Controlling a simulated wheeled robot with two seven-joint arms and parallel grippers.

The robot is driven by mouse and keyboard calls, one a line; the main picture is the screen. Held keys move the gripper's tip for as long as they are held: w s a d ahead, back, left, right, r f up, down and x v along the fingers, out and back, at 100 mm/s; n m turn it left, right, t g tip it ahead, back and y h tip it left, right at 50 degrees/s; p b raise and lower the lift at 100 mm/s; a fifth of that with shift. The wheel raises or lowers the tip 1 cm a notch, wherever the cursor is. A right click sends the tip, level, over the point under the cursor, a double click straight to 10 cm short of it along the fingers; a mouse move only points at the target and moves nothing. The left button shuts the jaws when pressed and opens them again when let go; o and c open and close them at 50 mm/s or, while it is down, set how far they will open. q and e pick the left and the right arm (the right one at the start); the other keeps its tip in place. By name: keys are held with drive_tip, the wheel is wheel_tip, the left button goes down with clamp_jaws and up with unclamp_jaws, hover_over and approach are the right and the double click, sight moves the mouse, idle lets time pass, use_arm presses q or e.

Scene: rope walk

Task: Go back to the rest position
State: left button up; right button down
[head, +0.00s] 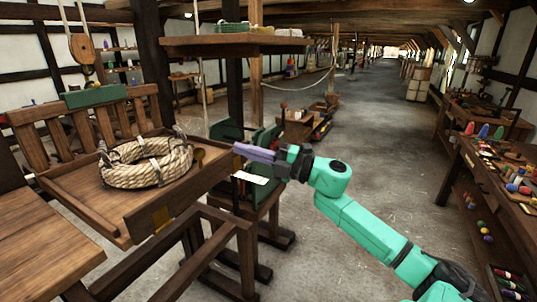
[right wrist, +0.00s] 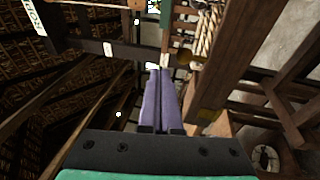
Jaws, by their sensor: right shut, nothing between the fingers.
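My right gripper (head: 240,149) reaches in from the lower right of the head view on a teal arm. Its purple fingers are shut with nothing between them. They point left, in front of the right end of a wooden tray (head: 115,225) that bears a coiled rope (head: 145,162). I cannot tell whether the fingertips touch the tray. In the right wrist view the closed fingers (right wrist: 160,75) point up the picture, with part of the rope (right wrist: 206,35) beyond them to the right. My left gripper is not in view.
A wooden frame (head: 245,255) stands below the tray. Dark green equipment (head: 228,130) stands behind my gripper. A workbench (head: 480,170) with tools and coloured pieces lines the right side. The grey floor (head: 375,130) between is mostly clear. A pulley block (head: 82,50) hangs at upper left.

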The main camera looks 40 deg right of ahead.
drive_tip(key=s+d+r, duration=0.1)
drive_tip(key=s+d, duration=0.2)
drive_tip(key=s, duration=0.2)
drive_tip(key=w+d+f+m+t+h, duration=0.1)
drive_tip(key=d+f+m+t+h, duration=0.1)
drive_tip(key=d+f+m+h, duration=1.1)
drive_tip(key=s+d+f+m+g, duration=0.2)
drive_tip(key=f+m+g, duration=0.1)
drive_tip(key=f, duration=1)
drive_tip(key=s+d+f+m+g, duration=0.2)
drive_tip(key=f, duration=1.2)
drive_tip(key=s+a+f+m+g, duration=0.15)
drive_tip(key=s+a+f, duration=0.3)
drive_tip(key=f, duration=0.45)
drive_tip(key=s+a+f+m+g, duration=0.1)
drive_tip(key=s+a+f+g, duration=0.2)
drive_tip(key=s+f, duration=0.35)
drive_tip(key=s+a+f+m+g, duration=0.1)
drive_tip(key=s+a+f+g, duration=0.25)
drive_tip(key=f, duration=0.75)
drive_tip(key=s+a+f+g+y, duration=0.1)
drive_tip(key=s+a+f+g, duration=0.1)
drive_tip(key=s+a+f, duration=0.3)
drive_tip(key=s+a+f+g+y, duration=0.2)
drive_tip(key=s+a+f, duration=0.4)
drive_tip(key=s+a, duration=0.4)
drive_tip(key=a+g, duration=0.1)
drive_tip(key=a, duration=0.3)
drive_tip(key=shift+b, duration=0.4)
